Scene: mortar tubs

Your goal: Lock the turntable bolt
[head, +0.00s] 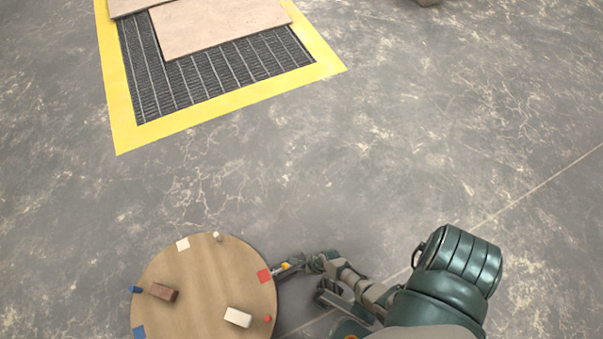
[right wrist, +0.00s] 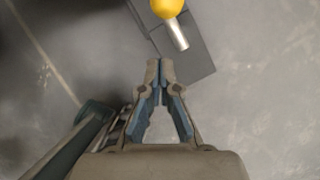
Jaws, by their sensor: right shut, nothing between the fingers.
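The turntable (head: 205,285) is a round wooden disc at the lower left of the head view. The bolt (head: 286,266) shows as a small yellow and metal part at its right edge, close to a red square. In the right wrist view the bolt (right wrist: 178,32) has a yellow knob and a bare metal pin, lying over a dark grey plate. My right gripper (head: 316,263) is just right of the bolt. In the right wrist view my right gripper (right wrist: 160,64) is shut and empty, its tips a little short of the pin. My left gripper is out of view.
A floor grate (head: 215,68) with a yellow border and tan boards (head: 220,22) lies farther off. The floor between is clear.

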